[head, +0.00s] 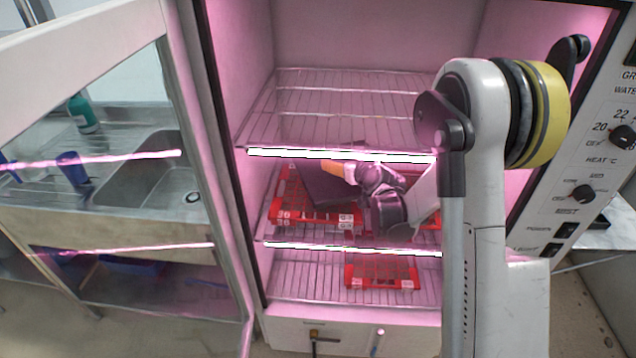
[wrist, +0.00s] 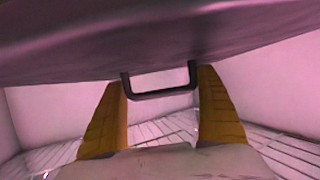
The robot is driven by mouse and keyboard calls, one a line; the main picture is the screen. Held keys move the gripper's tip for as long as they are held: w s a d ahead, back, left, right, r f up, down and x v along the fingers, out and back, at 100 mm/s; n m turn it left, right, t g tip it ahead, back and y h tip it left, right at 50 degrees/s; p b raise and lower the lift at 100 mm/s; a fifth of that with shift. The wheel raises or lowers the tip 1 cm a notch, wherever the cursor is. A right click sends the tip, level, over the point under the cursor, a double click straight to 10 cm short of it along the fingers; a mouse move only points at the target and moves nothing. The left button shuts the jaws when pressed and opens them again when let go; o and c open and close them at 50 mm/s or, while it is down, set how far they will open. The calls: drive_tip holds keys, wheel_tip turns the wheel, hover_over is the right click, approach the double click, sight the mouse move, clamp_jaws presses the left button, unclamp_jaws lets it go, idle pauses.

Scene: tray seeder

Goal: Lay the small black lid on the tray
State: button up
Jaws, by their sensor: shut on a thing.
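The small black lid (head: 322,187) is a dark flat panel in the head view, tilted over the red tray (head: 312,216) on the middle shelf. It hides part of that tray; whether they touch I cannot tell. My gripper (head: 345,172) reaches in from the right, with its orange-yellow fingers at the lid. In the wrist view the lid (wrist: 160,40) fills the top, and its black handle (wrist: 160,96) lies between the two fingers of my gripper (wrist: 160,84). My gripper is shut on the lid by this handle.
The middle shelf is bounded by bright light bars above and below. A second red tray (head: 432,218) shows partly behind my arm. Another red tray (head: 382,273) lies on the lower shelf. The wire top shelf (head: 340,105) is empty. The glass door (head: 110,190) stands open at left.

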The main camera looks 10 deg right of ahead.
sight(317, 162)
drive_tip(key=a, duration=0.2)
drive_tip(key=w+a+b, duration=0.1)
drive_tip(key=a, duration=0.1)
drive_tip(key=w+a, duration=0.1)
drive_tip(key=a, duration=0.1)
drive_tip(key=shift+a+f, duration=0.1)
drive_tip(key=shift+a, duration=0.15)
drive_tip(key=shift+w+a+f+b, duration=0.15)
drive_tip(key=shift+a+f+b, duration=0.15)
drive_tip(key=shift+f+b, duration=0.45)
wheel_tip(317, 162, down, 5)
drive_tip(key=b, duration=0.3)
drive_tip(key=shift+d+f, duration=0.1)
drive_tip(key=shift+f, duration=0.1)
drive_tip(key=shift+w+f, duration=0.1)
drive_tip(key=shift+f, duration=0.05)
drive_tip(key=shift+a+r, duration=0.2)
drive_tip(key=shift+f, duration=0.1)
drive_tip(key=o, duration=1.1)
drive_tip(key=shift+o, duration=0.2)
